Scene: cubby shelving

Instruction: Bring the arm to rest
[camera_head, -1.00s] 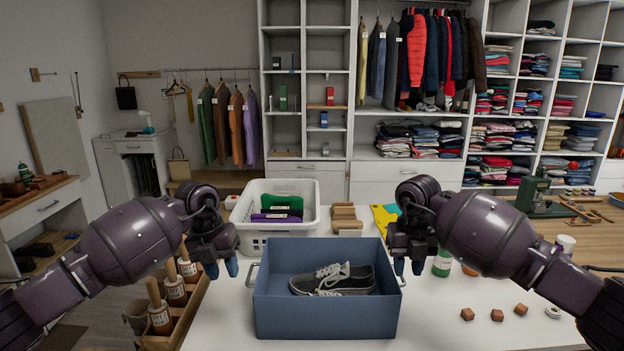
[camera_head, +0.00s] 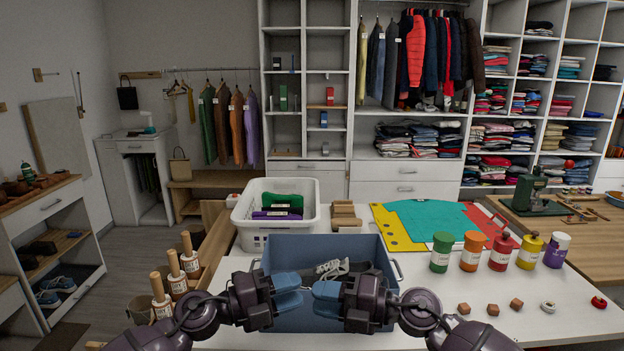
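My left gripper (camera_head: 292,291) and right gripper (camera_head: 322,299) are close together, tip toward tip, in front of the blue box. Both have blue fingertips and seem to hold nothing. Each gripper's two fingers overlap in this view, so how far they are apart is unclear. The open blue box (camera_head: 376,249) stands on the white table, and the grippers hide much of its front. A dark sneaker with pale laces (camera_head: 334,268) lies in it, partly hidden behind my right gripper.
A white basket (camera_head: 262,232) with folded cloths stands behind the box. Wooden blocks (camera_head: 345,216) and flat coloured sheets (camera_head: 425,222) lie behind. Several bottles (camera_head: 470,251) and small blocks (camera_head: 493,309) stand on the right. A wooden rack of handled bottles (camera_head: 177,280) is at left.

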